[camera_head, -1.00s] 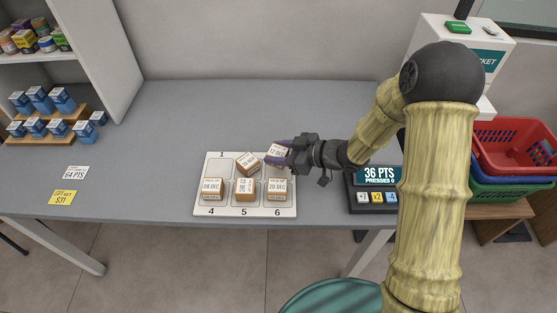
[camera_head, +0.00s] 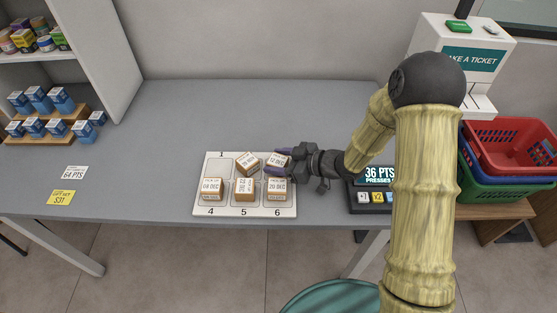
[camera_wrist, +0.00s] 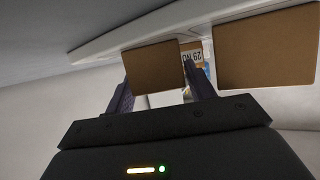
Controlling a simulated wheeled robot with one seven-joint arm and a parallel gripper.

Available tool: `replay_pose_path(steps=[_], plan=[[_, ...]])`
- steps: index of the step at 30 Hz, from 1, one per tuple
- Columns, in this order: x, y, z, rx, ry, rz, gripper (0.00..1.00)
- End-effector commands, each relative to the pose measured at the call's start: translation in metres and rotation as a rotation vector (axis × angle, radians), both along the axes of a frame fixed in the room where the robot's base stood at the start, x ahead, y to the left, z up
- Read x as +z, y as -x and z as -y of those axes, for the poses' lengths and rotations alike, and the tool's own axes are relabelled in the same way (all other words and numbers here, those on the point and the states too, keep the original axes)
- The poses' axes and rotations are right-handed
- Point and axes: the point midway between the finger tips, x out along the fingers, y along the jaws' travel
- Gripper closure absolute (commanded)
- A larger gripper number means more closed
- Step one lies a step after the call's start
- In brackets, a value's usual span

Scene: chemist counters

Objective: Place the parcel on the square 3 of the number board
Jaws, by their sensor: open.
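The white number board (camera_head: 222,163) lies on the grey counter. A parcel labelled 12 DEC (camera_head: 276,158) sits at its top right, where square 3 lies; the number there is hidden. My gripper (camera_head: 277,160) is open at the board's right edge, with its fingertips close to this parcel. Other parcels stand on the board: one turned at an angle in the top middle (camera_head: 248,163), and three along the front row on squares 4 (camera_head: 211,189), 5 (camera_head: 244,190) and 6 (camera_head: 277,189). Square 1 is bare. In the wrist view, brown parcel faces show beyond my open fingers (camera_wrist: 160,95).
A points display with buttons (camera_head: 375,183) stands right of the board under my arm. Red and green baskets (camera_head: 510,150) and a ticket machine (camera_head: 478,60) are at the right. Blue boxes (camera_head: 40,100) stand at the left. The counter behind the board is clear.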

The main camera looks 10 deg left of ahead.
Motion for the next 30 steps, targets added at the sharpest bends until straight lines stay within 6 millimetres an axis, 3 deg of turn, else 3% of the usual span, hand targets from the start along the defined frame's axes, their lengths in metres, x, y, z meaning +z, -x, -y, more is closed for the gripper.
replay_pose_path(steps=[8, 21, 30], plan=[[0.011, 0.002, 0.019, -0.004, 0.001, 0.001, 0.46], [0.043, 0.014, 0.095, -0.003, 0.0, 0.002, 0.46], [0.049, 0.017, 0.11, 0.001, 0.0, 0.0, 0.46]])
